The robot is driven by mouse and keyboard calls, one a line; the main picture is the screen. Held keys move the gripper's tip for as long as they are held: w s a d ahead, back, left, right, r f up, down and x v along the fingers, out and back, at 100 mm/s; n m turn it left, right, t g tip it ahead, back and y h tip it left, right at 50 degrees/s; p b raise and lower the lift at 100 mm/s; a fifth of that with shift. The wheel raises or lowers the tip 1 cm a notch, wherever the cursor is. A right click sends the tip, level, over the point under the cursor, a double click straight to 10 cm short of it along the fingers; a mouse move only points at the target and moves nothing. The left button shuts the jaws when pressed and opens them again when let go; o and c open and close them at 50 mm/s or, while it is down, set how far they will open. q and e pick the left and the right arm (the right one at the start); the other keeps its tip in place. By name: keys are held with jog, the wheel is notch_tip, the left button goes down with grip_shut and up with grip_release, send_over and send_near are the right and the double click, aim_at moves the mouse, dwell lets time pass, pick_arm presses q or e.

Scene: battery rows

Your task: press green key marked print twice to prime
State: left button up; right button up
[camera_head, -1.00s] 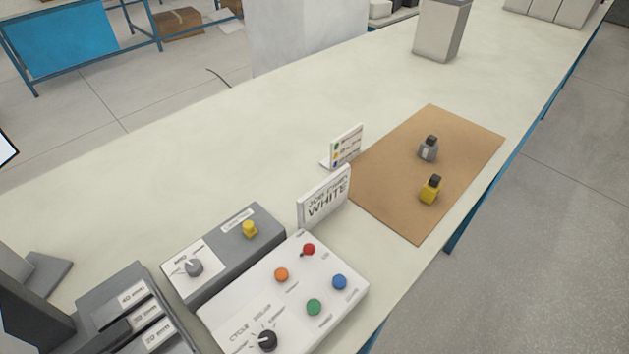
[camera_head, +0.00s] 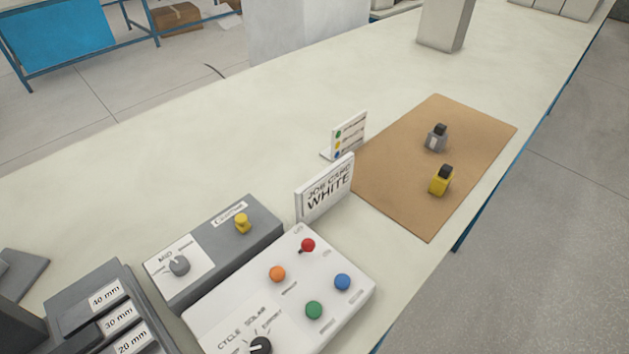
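The green key (camera_head: 314,310) is a round button on the sloped white control panel (camera_head: 217,312) at the lower middle. The small label beside it is too blurred to read. An orange key (camera_head: 277,273), a red knob (camera_head: 308,245) and a blue key (camera_head: 342,282) sit around it on the same panel. A black dial (camera_head: 260,346) marked for cycle is at the panel's lower left, cut by the frame edge. Neither of my grippers is in view.
A grey box with a dial (camera_head: 179,265) and a yellow knob (camera_head: 242,223) stands left of the panel. A "JOB CARD WHITE" sign (camera_head: 325,190) stands behind it. Slots labelled in mm (camera_head: 107,295) are lower left.

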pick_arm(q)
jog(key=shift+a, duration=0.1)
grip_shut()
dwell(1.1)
